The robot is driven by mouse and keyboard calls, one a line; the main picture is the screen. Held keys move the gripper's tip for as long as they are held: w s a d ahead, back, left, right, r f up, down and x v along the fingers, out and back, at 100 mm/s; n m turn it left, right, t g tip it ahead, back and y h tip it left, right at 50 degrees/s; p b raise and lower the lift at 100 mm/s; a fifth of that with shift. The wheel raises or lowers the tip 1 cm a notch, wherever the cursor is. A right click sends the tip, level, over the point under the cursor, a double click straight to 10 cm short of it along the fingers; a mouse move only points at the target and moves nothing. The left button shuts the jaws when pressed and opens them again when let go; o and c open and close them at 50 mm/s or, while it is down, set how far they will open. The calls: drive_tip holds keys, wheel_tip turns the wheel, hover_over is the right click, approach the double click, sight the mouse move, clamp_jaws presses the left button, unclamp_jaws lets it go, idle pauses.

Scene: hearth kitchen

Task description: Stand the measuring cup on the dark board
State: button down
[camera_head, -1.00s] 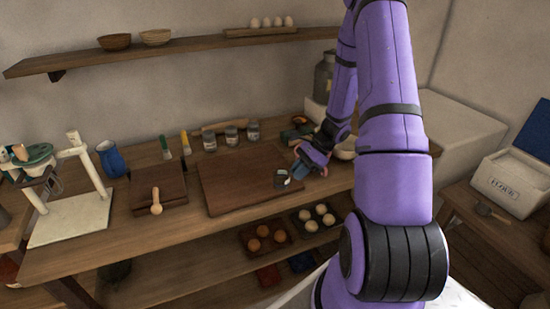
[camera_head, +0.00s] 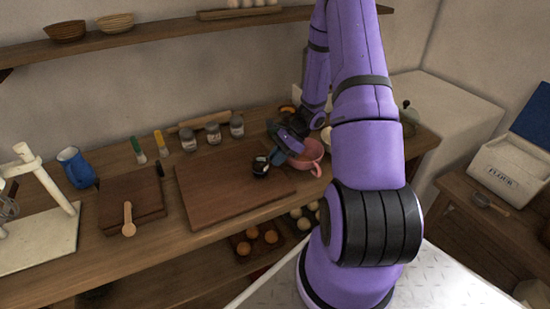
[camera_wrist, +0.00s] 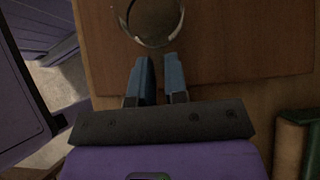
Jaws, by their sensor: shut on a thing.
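My gripper (camera_head: 272,156) is shut on the measuring cup (camera_head: 261,168), a small dark, shiny cup at the right end of the large brown board (camera_head: 225,190). In the wrist view, the cup's round metal rim (camera_wrist: 151,44) shows just beyond my fingertips (camera_wrist: 160,62), with brown wood behind it. I cannot tell whether its base touches the board.
A pink handled vessel (camera_head: 312,160) stands close to the right of my gripper. Several jars (camera_head: 213,134) stand behind the large board, and a blue jug (camera_head: 76,168) is at the left. The large board's left and middle are clear.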

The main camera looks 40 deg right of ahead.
drive_tip(key=shift+f, duration=0.5)
drive_tip(key=c, duration=1.1)
unclamp_jaws()
drive_tip(key=shift+c, duration=0.2)
